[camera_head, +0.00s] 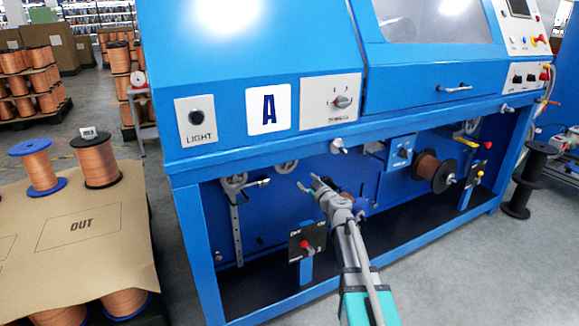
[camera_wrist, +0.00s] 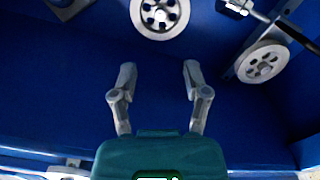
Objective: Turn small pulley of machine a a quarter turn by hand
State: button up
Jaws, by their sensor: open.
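Machine A (camera_head: 220,80) is a blue cabinet with an "A" plate. Two grey pulleys show in its lower recess. One pulley (camera_head: 287,167) is on the back panel, just left of and beyond my gripper (camera_head: 309,184); the other pulley (camera_head: 234,183) is further left, by a lever with a handle. In the wrist view, one pulley (camera_wrist: 160,14) is ahead of my open, empty gripper (camera_wrist: 159,76), cut by the top edge. Another pulley (camera_wrist: 262,62) sits at the right beside a bar. My gripper touches neither. Which one is the small pulley I cannot tell.
A copper spool (camera_head: 428,172) is mounted right of my arm. A black switch box (camera_head: 307,241) with a red knob stands below my gripper. The cabinet's front rail (camera_head: 330,140) runs above the recess. A table marked OUT (camera_head: 80,235) with copper spools is at the left.

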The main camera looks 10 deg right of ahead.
aim_at(289, 165)
jog(key=x, duration=1.3)
jog(key=shift+w+a, duration=0.1)
jog(key=shift+w, duration=0.2)
grip_shut()
